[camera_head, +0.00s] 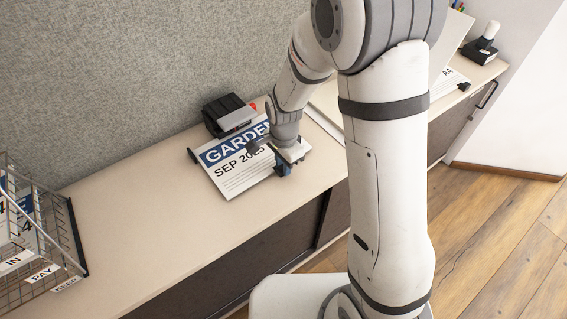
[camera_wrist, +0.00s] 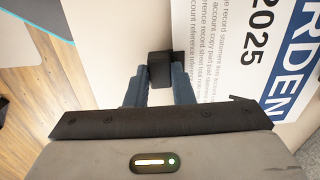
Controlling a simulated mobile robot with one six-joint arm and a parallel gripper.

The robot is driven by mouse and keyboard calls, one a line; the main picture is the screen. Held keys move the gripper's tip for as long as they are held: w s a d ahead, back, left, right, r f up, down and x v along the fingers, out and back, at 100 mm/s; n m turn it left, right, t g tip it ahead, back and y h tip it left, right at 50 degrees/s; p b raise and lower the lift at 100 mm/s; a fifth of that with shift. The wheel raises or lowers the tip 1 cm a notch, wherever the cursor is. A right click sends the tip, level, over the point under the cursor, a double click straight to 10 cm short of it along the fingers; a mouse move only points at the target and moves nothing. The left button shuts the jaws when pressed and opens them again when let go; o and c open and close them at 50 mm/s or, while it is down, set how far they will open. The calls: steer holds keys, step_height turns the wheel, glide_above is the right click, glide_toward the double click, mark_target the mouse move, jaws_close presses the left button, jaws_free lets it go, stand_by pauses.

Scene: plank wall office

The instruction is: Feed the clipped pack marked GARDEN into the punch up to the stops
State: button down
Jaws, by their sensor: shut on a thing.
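The GARDEN pack (camera_head: 232,179) is a white sheet pack with a blue header band and "SEP 2025" below it. It lies flat over the cabinet top, header edge towards the wall. The black punch (camera_head: 229,115) with a grey front stands just behind that edge; I cannot tell whether the edge is inside its slot. Another black piece (camera_head: 193,155) sits at the pack's left edge.
A wire rack (camera_head: 78,235) with IN, PAY and KEEP labels stands at the left. The cabinet top (camera_head: 130,210) between rack and pack is clear. A stamp-like object (camera_head: 482,48) and more papers (camera_head: 452,80) are at the far right. The grey wall panel (camera_head: 130,80) rises behind.

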steer(key=shift+w+a, duration=0.3)
steer(key=shift+w, duration=0.05)
stand_by(1.6)
steer(key=c, duration=1.2)
jaws_free()
steer(key=shift+o, duration=0.2)
step_height(320, 180, up, 8)
steer(key=shift+f, duration=0.1)
steer(key=s+d+r+n+t+p, duration=0.2)
steer(key=s+d+r+n, duration=0.8)
steer(key=s+d+r, duration=0.4)
steer(key=shift+s+d+r+n+p, duration=0.35)
steer(key=shift+s+d, duration=0.3)
steer(key=shift+s, duration=0.4)
